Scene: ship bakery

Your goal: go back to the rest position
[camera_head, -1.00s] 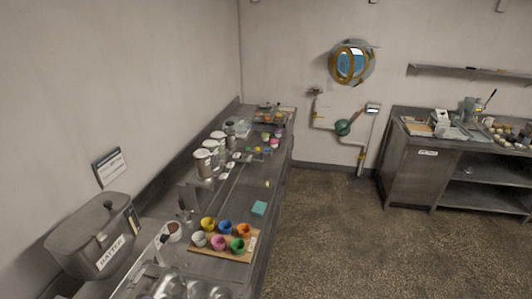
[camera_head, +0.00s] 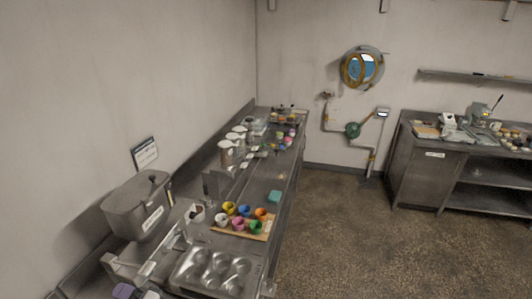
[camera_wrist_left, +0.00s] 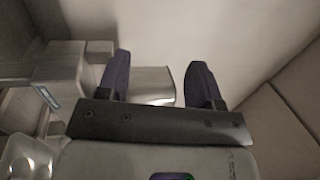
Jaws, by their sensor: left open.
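My left gripper (camera_wrist_left: 160,80) shows in the left wrist view with its two dark purple fingers spread apart. Nothing is held between them; a metal box-like surface and the pale wall show beyond. My right gripper is in neither view.
A muffin tin (camera_head: 211,270) lies on the near bench, right of the purple tip. A lidded metal bin (camera_head: 137,208) stands by the left wall. Coloured cups sit on a board (camera_head: 262,236). The floor (camera_head: 345,235) right of the bench is clear.

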